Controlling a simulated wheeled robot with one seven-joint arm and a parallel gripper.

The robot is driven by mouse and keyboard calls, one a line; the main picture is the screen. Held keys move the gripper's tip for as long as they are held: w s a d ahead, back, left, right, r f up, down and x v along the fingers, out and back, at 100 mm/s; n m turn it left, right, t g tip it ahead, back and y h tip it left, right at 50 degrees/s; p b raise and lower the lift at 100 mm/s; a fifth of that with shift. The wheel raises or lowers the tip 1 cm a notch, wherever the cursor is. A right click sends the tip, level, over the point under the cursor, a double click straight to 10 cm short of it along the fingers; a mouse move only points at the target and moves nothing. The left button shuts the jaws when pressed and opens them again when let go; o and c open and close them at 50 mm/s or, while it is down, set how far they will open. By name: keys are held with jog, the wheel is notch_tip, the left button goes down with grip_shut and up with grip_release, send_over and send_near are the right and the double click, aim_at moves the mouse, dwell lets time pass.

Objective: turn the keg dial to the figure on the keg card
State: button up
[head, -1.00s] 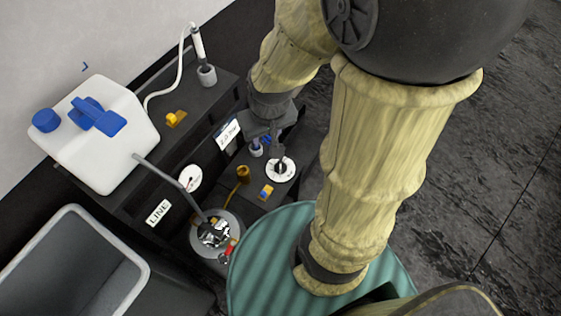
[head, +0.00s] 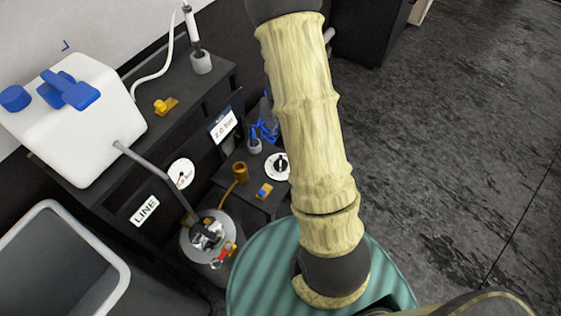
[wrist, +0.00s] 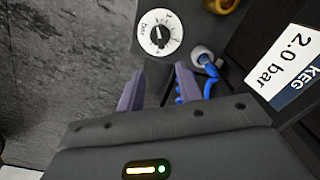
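The keg dial (head: 277,166) is a white disc with a black knob, on the low dark box beside the keg. It shows larger in the wrist view (wrist: 160,33), with "bar" on its face; I cannot read the figure at its pointer. The keg card (head: 222,124) stands behind the dial; in the wrist view the card (wrist: 290,62) reads "KEG 2.0 bar". My gripper (wrist: 158,72) is open, its two fingers apart and empty. The dial lies beyond the fingertips, not between them. In the head view my arm hides the gripper.
A steel keg (head: 207,240) stands front left of the dial. A round gauge (head: 180,173), a LINE card (head: 145,210), a brass fitting (head: 239,172) and a blue coiled tube (head: 266,130) are nearby. A white jug (head: 75,125) stands on the shelf. Floor to the right is open.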

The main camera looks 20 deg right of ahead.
aim_at(280, 161)
notch_tip(280, 161, down, 17)
jog(key=shift+f, duration=0.15)
dwell(0.8)
grip_shut()
